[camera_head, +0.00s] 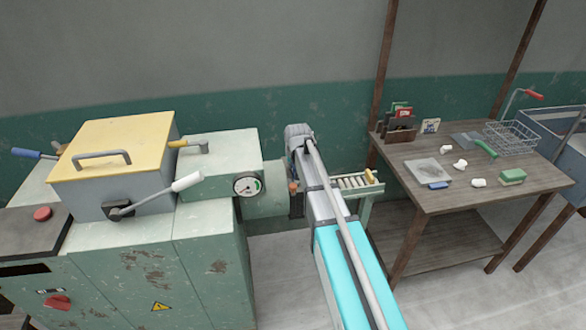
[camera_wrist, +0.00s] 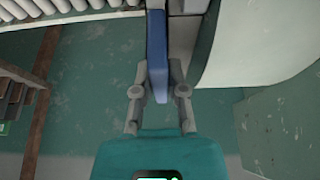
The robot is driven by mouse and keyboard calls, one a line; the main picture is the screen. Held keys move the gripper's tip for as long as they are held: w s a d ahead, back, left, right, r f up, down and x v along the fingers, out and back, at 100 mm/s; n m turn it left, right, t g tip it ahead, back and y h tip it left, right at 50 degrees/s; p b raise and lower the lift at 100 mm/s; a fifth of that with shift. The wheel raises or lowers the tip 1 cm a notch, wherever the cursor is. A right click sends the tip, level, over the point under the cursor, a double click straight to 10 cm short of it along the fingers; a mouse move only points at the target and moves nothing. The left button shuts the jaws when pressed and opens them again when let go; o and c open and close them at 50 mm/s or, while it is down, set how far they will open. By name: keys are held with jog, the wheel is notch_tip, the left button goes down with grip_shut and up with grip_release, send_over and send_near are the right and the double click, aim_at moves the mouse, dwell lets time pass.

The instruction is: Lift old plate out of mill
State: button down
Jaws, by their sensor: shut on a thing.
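The mill (camera_head: 215,180) is a worn pale-green machine with a dial gauge, and its rounded barrel reaches right towards my arm. In the wrist view my gripper (camera_wrist: 158,72) is shut on a blue grip (camera_wrist: 157,55), a narrow upright bar. The grip joins a grey part above it, at the end of the pale barrel (camera_wrist: 255,45). The plate itself is mostly hidden, and I cannot tell how far it sits in the mill. In the head view my arm covers the jaws.
A short roller stand (camera_head: 352,183) is just right of the barrel end. A wooden table (camera_head: 455,205) further right carries a grey plate (camera_head: 428,169) with a blue tab, white lumps, a green block and a wire basket (camera_head: 511,139). A green wall is close behind.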

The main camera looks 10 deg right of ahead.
notch_tip(320, 180, up, 18)
jog(key=p, duration=1.7)
jog(key=shift+p, duration=0.3)
jog(key=shift+f, duration=0.1)
